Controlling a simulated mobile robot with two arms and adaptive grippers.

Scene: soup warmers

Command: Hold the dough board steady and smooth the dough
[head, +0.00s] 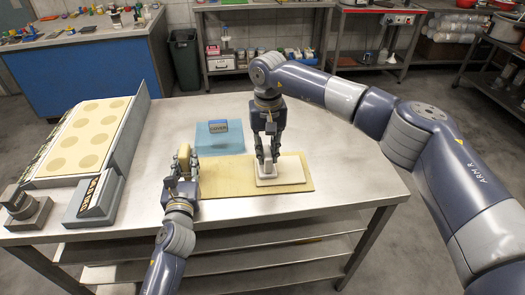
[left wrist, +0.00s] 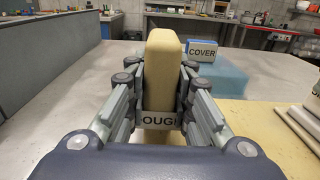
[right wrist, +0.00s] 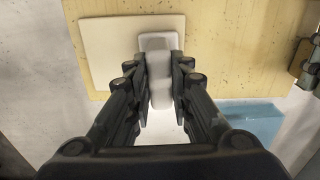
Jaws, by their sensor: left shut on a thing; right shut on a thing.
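The tan dough board (head: 228,180) lies flat on the steel table. My left gripper (head: 184,165) is shut on an upright cream handle (left wrist: 161,70) at the board's left end. A label reading "OUGH" shows low between its fingers in the left wrist view. A pale, flat dough slab (right wrist: 105,50) lies on the right part of the board. My right gripper (head: 267,165) points down and is shut on the grip of a white smoother (right wrist: 158,42). The smoother is over the dough; its underside is hidden, so I cannot tell how firmly it touches.
A translucent blue sheet (head: 212,145) with a block labelled "COVER" (head: 218,126) lies behind the board. A long tray (head: 66,160) with several round discs and a grey labelled block (head: 95,197) stand at the left. The table is clear at the right and front.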

